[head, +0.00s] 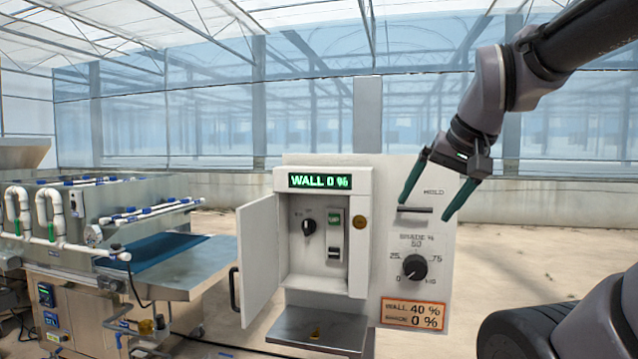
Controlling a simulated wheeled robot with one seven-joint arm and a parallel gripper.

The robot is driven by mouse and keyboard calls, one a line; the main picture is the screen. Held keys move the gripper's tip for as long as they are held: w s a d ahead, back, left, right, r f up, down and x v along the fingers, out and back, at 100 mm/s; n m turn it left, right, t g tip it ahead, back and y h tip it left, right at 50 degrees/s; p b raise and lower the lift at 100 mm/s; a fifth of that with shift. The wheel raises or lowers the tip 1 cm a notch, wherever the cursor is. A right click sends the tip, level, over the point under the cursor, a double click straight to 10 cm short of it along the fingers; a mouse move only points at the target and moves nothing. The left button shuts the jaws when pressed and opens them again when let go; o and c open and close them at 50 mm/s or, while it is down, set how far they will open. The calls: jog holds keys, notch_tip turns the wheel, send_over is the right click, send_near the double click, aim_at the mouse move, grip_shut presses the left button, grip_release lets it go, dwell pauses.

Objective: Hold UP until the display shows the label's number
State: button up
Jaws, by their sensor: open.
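The display (320,181) on top of the white control box reads "WALL 0 %" in green. The orange label (413,315) at the panel's lower right reads "WALL 40 %" and "SHADE 0 %". The box's door stands open to the left. Inside are a black selector knob (309,227), a small green-marked button (334,220) and a dark-and-white switch (333,255); their lettering is too small to read surely. My gripper (424,211) is open and empty, right of the box, its fingers either side of a dark horizontal bar (415,209) in the picture. Contact cannot be told.
A seeder machine (125,240) with a blue belt stands left. Floor shows between.

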grip_shut()
dwell(1.9)
